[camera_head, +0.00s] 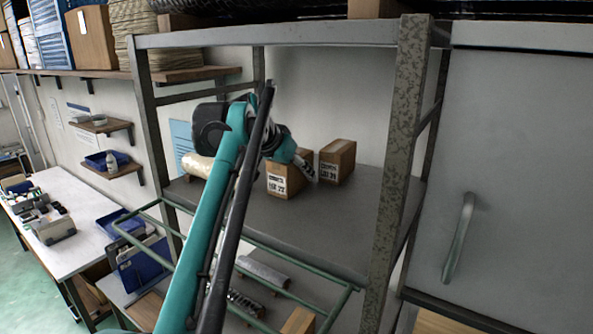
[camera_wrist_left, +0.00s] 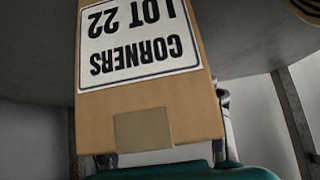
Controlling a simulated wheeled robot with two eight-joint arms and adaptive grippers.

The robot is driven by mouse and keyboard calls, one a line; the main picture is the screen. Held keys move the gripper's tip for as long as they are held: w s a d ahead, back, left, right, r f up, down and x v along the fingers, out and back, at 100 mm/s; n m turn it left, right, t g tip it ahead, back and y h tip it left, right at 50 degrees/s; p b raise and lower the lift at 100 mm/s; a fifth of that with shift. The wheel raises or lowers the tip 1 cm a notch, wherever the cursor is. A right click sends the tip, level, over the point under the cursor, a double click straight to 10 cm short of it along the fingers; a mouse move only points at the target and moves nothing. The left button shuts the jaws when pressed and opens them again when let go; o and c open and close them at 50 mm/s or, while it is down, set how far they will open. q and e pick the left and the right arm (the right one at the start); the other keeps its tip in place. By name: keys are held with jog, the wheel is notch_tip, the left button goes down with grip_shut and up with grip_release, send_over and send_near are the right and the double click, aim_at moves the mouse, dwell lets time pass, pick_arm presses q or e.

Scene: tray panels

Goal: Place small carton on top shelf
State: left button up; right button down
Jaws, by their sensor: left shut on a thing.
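A small brown carton (camera_head: 284,181) with a white label is at the grey shelf board (camera_head: 300,234) of the metal rack. My left gripper (camera_head: 304,166) is at this carton and shut on it. In the left wrist view the carton (camera_wrist_left: 165,105) fills the middle, its label reading "CORNERS LOT 22" upside down. I cannot tell whether its base touches the board. A second, similar carton (camera_head: 338,160) stands on the board just right of the gripper. My left arm hides part of the shelf. My right gripper is not in view.
A speckled rack post (camera_head: 402,150) stands right of the cartons, and a top bar (camera_head: 280,34) crosses above. Below are a green rail (camera_head: 290,258) and a lower level with rolls (camera_head: 263,272). The board's front right is clear.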

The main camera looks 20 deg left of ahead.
aim_at(276, 163)
pick_arm(q)
jog(key=shift+f, duration=0.1)
jog(key=o, duration=1.4)
jog(key=shift+c, duration=0.2)
jog(key=v, duration=1.2)
jog(key=shift+w, duration=0.1)
